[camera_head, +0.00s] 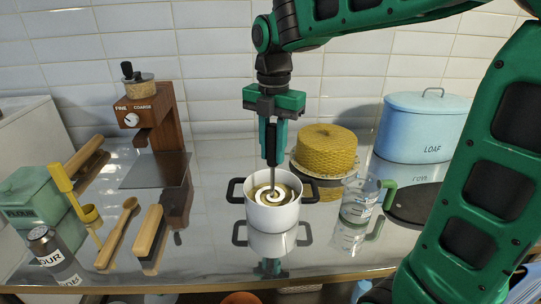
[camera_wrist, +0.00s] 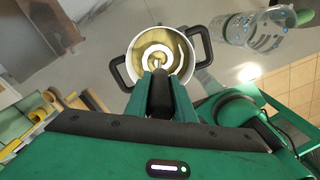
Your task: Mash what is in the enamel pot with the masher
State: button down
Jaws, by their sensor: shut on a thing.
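The white enamel pot (camera_head: 272,214) with two black side handles stands on the shiny counter. It also shows in the wrist view (camera_wrist: 133,68). The masher (camera_head: 271,160) has a dark upright handle, a thin shaft and a pale spiral head (camera_wrist: 160,54). My gripper (camera_head: 272,142) is above the pot, pointing down, and is shut on the masher's handle. The spiral head is inside the pot's rim, at or in the yellowish-brown contents (camera_head: 257,184). How deep the head sits is hard to tell.
A clear measuring jug (camera_head: 357,199) with a green handle stands close right of the pot. Behind are a yellow woven-looking round thing (camera_head: 325,150) and a blue loaf bin (camera_head: 424,128). The counter's front edge is near.

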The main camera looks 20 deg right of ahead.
dwell(0.4)
jog(key=shift+f, duration=1.45)
jog(key=shift+r, duration=0.1)
jog(key=shift+r, duration=1.45)
jog(key=shift+f, duration=0.15)
jog(key=shift+f, duration=1.4)
jog(key=shift+r, duration=0.1)
